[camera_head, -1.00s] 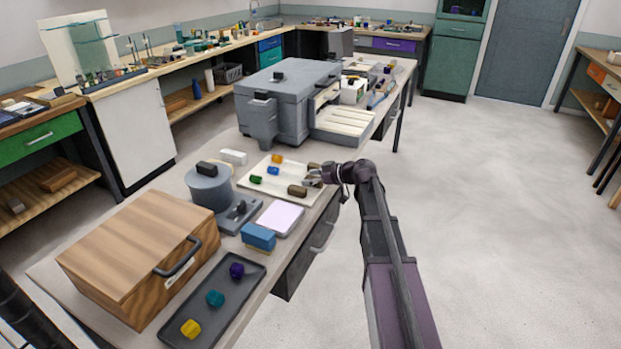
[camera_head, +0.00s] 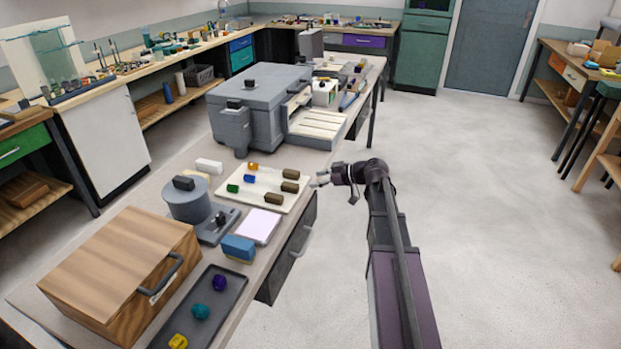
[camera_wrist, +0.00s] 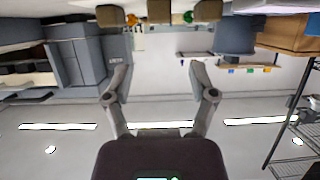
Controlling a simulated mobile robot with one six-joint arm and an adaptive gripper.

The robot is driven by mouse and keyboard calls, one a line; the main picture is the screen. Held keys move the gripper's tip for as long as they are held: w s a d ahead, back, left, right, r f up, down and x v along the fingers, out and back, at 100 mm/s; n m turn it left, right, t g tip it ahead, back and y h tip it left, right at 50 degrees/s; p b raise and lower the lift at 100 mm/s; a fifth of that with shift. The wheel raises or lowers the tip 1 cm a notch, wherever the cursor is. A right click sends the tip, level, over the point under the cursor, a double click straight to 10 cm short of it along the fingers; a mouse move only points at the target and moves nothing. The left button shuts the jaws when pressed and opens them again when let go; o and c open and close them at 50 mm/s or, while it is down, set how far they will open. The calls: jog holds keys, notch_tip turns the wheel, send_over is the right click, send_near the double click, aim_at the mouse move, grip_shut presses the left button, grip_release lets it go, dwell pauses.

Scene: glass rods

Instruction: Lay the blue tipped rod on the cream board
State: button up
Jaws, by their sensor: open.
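The cream board (camera_head: 285,206) lies on the bench. Three rods lie side by side on it; their clear middles hardly show, so I see coloured tips and brown ends. The blue tip (camera_head: 249,179) is in the middle, with a brown end (camera_head: 290,187) to its right. An orange tip (camera_head: 252,167) lies behind it and a green tip (camera_head: 232,188) in front. My gripper (camera_head: 320,178) is open and empty, just off the board's right edge. In the upside-down wrist view, the open fingers (camera_wrist: 159,70) are apart from the brown ends (camera_wrist: 159,12); the blue tip is hidden there.
A grey machine (camera_head: 255,105) stands behind the board. A white block (camera_head: 209,166), a grey cylinder (camera_head: 188,203), a pale pad (camera_head: 258,226) and a blue block (camera_head: 238,248) sit nearby. A wooden box (camera_head: 120,270) and dark tray (camera_head: 228,285) are at front. Floor at right is clear.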

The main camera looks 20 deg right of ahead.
jog(key=shift+s+d, duration=0.1)
dwell(0.6)
jog(key=s+a+f+m+g+h, duration=0.1)
jog(key=s+a+f, duration=0.1)
jog(key=s+a, duration=0.1)
jog(key=s+a+f+m+g+h, duration=0.2)
jog(key=s+f, duration=0.1)
jog(key=s, duration=0.1)
jog(key=s+a+f+m+g+h, duration=0.1)
jog(key=s+a+f+m+g, duration=0.1)
jog(key=s+a+f, duration=0.1)
jog(key=shift+s+a+f+h, duration=0.1)
jog(key=shift+s+a+h, duration=0.1)
jog(key=shift+s, duration=0.2)
jog(key=shift+s+a+f+h, duration=0.1)
jog(key=shift+s+a+h, duration=0.1)
jog(key=shift+s, duration=0.2)
jog(key=s+f+m+g+h, duration=0.2)
jog(key=s+m+h, duration=0.4)
jog(key=s, duration=0.5)
jog(key=shift+f+g, duration=0.4)
jog(key=shift+f, duration=0.15)
